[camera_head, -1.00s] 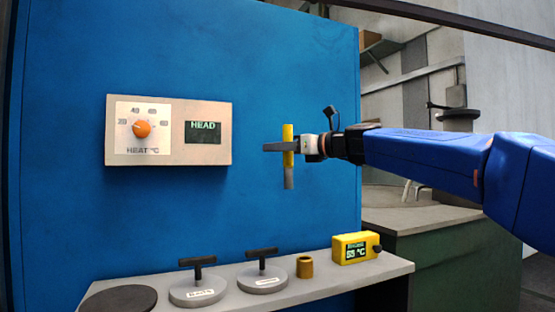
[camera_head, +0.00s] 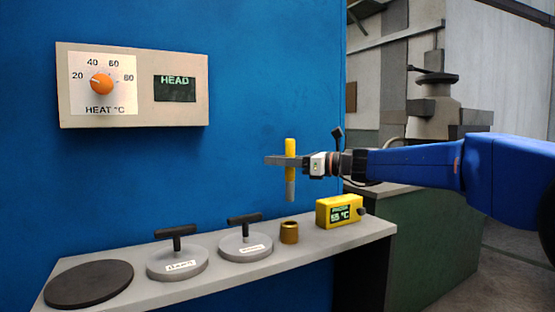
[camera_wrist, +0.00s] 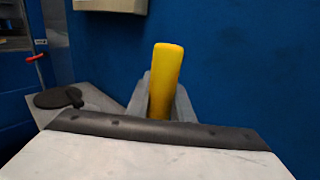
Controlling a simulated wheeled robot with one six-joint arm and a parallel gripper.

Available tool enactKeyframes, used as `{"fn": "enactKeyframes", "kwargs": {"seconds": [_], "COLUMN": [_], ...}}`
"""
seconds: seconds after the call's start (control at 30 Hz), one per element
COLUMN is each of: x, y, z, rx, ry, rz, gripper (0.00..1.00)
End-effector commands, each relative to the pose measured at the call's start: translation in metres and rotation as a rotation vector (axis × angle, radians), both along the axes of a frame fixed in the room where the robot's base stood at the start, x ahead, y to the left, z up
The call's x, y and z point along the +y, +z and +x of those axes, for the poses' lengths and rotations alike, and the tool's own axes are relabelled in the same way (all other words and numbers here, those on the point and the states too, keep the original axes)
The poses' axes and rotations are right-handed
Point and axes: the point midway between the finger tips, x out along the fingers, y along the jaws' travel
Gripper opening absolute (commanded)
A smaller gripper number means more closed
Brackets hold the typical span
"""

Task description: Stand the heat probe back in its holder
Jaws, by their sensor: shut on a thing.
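The heat probe has a yellow handle and a grey lower end (camera_head: 290,147). My gripper (camera_head: 289,161) is shut on the yellow handle and holds the probe upright in the air, above the grey shelf. In the wrist view the yellow top of the probe (camera_wrist: 165,75) stands up between the jaws; its lower end is hidden there. The holder, a small brass-coloured open cup (camera_head: 289,232), stands on the shelf. The probe's grey tip is above the cup and apart from it, nearly in line with it in the head view.
A yellow readout box (camera_head: 338,211) showing 55 °C stands right of the cup. Two grey discs with black T-handles (camera_head: 178,264) (camera_head: 246,247) and a dark round plate (camera_head: 89,284) are to the left on the shelf (camera_head: 345,236). A heat dial panel (camera_head: 132,86) is on the blue wall.

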Motion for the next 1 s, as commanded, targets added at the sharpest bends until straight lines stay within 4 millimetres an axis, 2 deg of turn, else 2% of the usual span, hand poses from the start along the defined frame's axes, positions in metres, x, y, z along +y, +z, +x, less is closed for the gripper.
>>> {"fn": "enactKeyframes", "kwargs": {"seconds": [0.27, 0.7, 1.0], "x": [0.000, 0.000, 0.000], "y": [-0.011, -0.045, -0.057], "z": [0.000, 0.000, 0.000], "rx": [0.002, 0.002, 0.001], "ry": [0.000, 0.000, 0.000], "rz": [0.001, 0.001, 0.000], "gripper": [0.00, 0.00, 0.00]}}
